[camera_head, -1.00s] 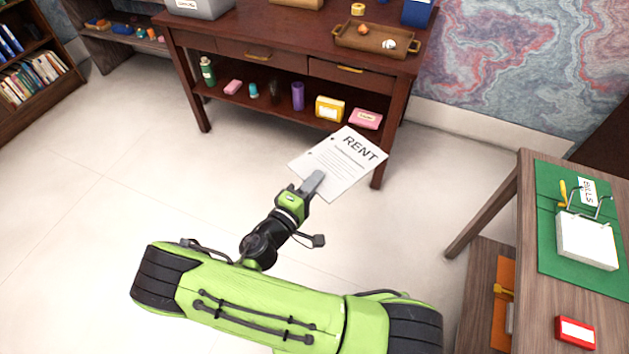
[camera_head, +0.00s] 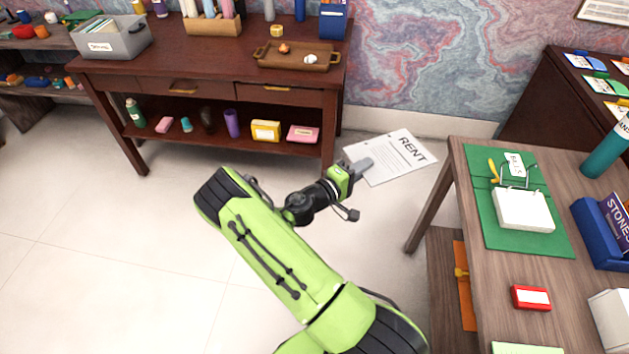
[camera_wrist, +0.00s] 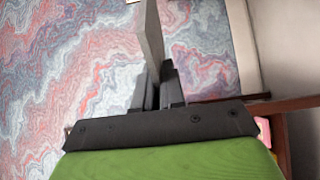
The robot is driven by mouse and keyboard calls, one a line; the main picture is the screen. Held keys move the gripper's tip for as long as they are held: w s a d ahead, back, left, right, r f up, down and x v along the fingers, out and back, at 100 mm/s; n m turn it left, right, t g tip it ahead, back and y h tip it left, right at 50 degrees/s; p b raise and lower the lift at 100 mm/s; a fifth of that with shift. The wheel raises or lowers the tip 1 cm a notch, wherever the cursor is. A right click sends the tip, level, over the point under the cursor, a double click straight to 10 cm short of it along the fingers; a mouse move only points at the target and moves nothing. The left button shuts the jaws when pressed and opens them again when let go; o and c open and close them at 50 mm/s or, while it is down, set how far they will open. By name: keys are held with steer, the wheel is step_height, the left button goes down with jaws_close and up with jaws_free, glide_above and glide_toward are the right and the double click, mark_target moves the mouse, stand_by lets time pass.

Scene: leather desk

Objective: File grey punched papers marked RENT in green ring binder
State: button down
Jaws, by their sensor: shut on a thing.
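My gripper (camera_head: 360,167) is shut on the edge of a sheet marked RENT (camera_head: 398,160). The sheet is pale grey with dark print and is held out over the floor, between the two desks. In the wrist view the sheet (camera_wrist: 151,40) shows nearly edge-on between the fingers (camera_wrist: 157,88). The green ring binder (camera_head: 552,241) lies open on the right-hand desk. Its rings stand up and a white stack of paper (camera_head: 524,210) lies on its near side. A small white label with writing (camera_head: 515,163) is on the binder's far side. The sheet is apart from the binder.
The right-hand wooden desk (camera_head: 500,285) also holds a red box (camera_head: 530,297), a blue tray (camera_head: 590,225) and a teal bottle (camera_head: 606,150). A dark desk (camera_head: 230,90) with a brown tray (camera_head: 268,60) stands behind left. Open floor lies between.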

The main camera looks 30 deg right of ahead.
steer(key=s+d+r+m+g+y+b, duration=0.1)
steer(key=s+d+m+g, duration=0.5)
steer(key=s+d, duration=1.9)
steer(key=s+r+g, duration=0.1)
steer(key=g, duration=0.3)
steer(key=shift+s+r+m+y, duration=0.25)
steer(key=shift+r+m+y, duration=0.15)
steer(key=shift+b, duration=0.4)
step_height(320, 180, down, 5)
steer(key=b, duration=0.4)
steer(key=shift+f+b, duration=1.3)
steer(key=shift+b, duration=0.35)
steer(key=c, duration=1.1)
jaws_free()
steer(key=shift+a, duration=0.1)
steer(key=shift+c, duration=0.2)
steer(key=shift+f, duration=0.1)
